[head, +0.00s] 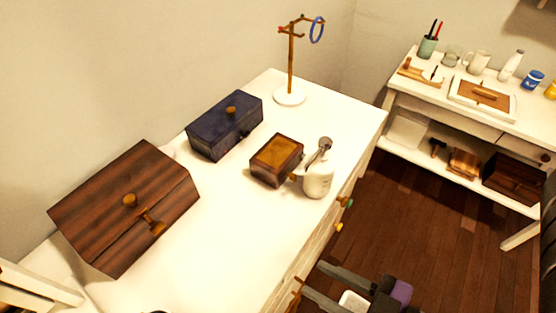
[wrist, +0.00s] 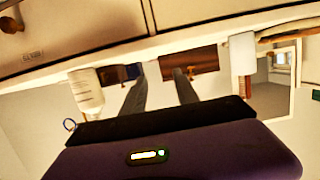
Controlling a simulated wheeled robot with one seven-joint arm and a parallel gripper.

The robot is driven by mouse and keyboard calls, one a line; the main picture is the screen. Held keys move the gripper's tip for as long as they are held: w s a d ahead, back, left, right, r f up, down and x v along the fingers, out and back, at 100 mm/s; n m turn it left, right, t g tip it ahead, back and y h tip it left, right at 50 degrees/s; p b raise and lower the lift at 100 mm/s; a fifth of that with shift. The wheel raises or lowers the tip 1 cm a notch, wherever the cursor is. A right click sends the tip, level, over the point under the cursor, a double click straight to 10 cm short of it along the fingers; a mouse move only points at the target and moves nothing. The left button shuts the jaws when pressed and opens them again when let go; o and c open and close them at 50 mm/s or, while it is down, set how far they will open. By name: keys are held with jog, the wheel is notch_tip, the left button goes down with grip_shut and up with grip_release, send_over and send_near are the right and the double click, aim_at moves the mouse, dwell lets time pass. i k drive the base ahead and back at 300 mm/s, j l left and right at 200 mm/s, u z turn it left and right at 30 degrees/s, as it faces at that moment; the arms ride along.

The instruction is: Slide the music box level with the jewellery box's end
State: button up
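The music box appears to be the small brown box (head: 276,160) with a yellowish lid and a small crank, near the middle of the white dresser top in the head view. The jewellery box appears to be the dark navy box (head: 225,125) with a brass knob, just behind and left of it, apart from it. A dark blue shape (wrist: 118,74) shows in the wrist view. My gripper (head: 309,276) is by the dresser's front edge, apart from both boxes. In the wrist view my gripper's fingers (wrist: 158,70) are spread and nothing is between them.
A white pump bottle (head: 316,181) stands close by the small box's right side. A large striped wooden box (head: 125,207) is at the left. A ring stand (head: 290,96) is at the far end. The dresser top (head: 235,220) is bare in front. Drawer knobs stick out along its front.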

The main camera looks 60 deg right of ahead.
aim_at(280, 154)
jog(key=k+l, duration=0.1)
jog(key=l, duration=0.25)
jog(key=k+l, duration=0.15)
jog(key=l, duration=0.2)
jog(key=k+l, duration=0.1)
jog(key=l, duration=0.2)
jog(key=k+l, duration=0.15)
jog(key=l, duration=0.2)
jog(key=k+l, duration=0.5)
jog(key=l, duration=0.1)
